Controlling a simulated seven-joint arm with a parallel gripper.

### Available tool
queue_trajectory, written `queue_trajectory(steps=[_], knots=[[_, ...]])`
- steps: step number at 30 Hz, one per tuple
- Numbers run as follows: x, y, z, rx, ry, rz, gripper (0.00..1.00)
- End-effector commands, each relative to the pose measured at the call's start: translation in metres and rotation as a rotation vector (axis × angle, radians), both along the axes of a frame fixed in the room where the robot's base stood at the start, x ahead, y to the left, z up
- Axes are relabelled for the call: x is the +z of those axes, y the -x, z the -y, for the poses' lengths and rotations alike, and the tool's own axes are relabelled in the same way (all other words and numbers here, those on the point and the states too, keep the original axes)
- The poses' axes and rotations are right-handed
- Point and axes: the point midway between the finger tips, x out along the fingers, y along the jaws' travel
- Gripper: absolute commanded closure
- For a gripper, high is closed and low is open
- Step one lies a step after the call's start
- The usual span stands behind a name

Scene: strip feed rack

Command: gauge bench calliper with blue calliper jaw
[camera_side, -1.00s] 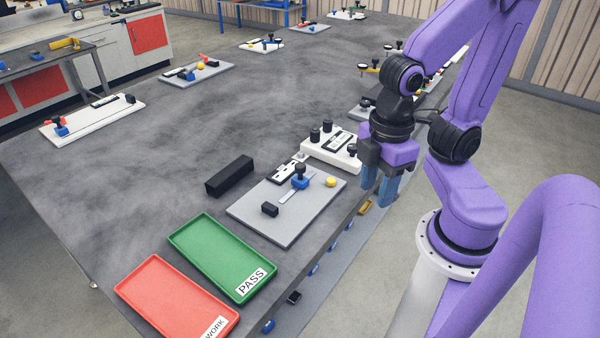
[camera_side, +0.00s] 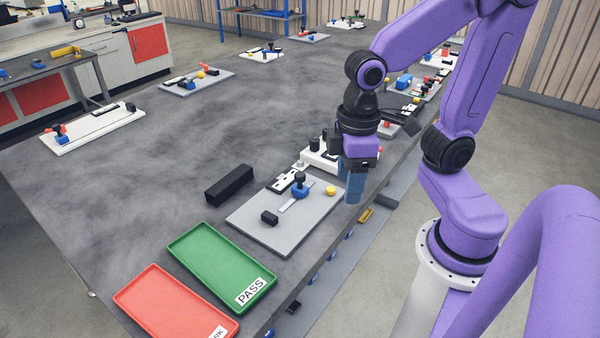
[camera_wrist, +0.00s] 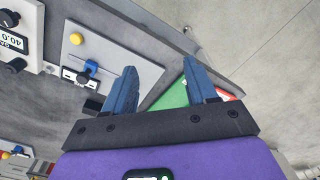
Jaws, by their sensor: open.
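The bench calliper is a grey plate (camera_side: 262,228) near the table's right edge, with a steel bar, a black block and a yellow button (camera_side: 331,190). Its blue calliper jaw (camera_side: 300,191) has a black knob on top and sits on the bar. In the wrist view the plate (camera_wrist: 125,45) and the blue jaw (camera_wrist: 90,66) show to the left of my fingers. My gripper (camera_side: 353,197) is open and empty, with blue fingers pointing down. It is beside the plate's right end in the side view, apart from the jaw. Both fingers (camera_wrist: 161,72) show in the wrist view.
A green PASS tray (camera_side: 212,281) and a red tray (camera_side: 150,318) lie in front of the plate. A black block (camera_side: 229,185) stands left of it. A white fixture with black knobs (camera_side: 322,160) is close behind, near my gripper. The table's middle is clear.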

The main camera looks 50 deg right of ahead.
Motion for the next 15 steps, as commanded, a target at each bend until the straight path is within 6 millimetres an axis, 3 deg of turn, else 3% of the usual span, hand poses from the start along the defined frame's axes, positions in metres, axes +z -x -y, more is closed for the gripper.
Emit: queue_trajectory(steps=[8, 15], knots=[[0.013, -0.066, 0.01, -0.436, 0.002, -0.007, 0.43], [0.023, -0.116, 0.032, -0.804, 0.004, -0.014, 0.43]])
